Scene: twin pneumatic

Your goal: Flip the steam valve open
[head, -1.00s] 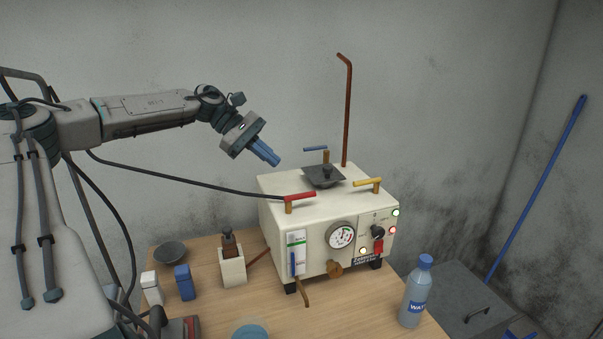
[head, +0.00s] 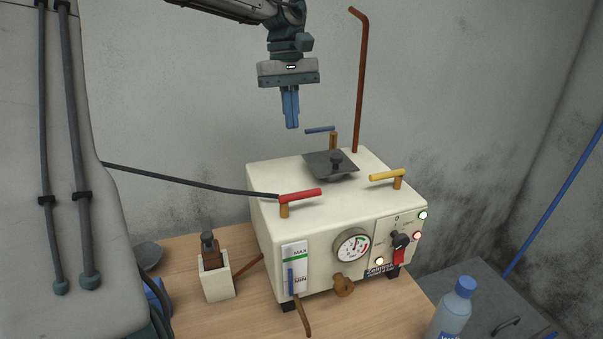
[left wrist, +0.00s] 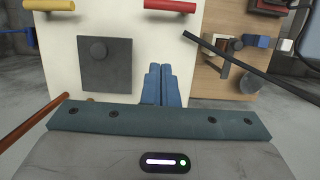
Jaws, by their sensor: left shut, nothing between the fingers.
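The cream machine (head: 268,230) stands on the table with three lever valves on top. A red lever (head: 300,196) is at front left, a yellow lever (head: 387,175) at right and a blue lever (head: 320,130) at the back. I cannot tell from labels which one is the steam valve. My left gripper (head: 291,126) is shut and empty, pointing down in the air above the back left of the machine. In the left wrist view its blue fingers (left wrist: 164,68) are together, with the red lever (left wrist: 166,4) beyond them. My right gripper is not in view.
A black square lid (head: 318,163) with a knob sits mid-top. A tall brown pipe (head: 360,85) rises behind it. A dark hose (head: 190,181) reaches the red lever. A white holder (head: 217,285) stands left; a water bottle (head: 452,312) stands front right.

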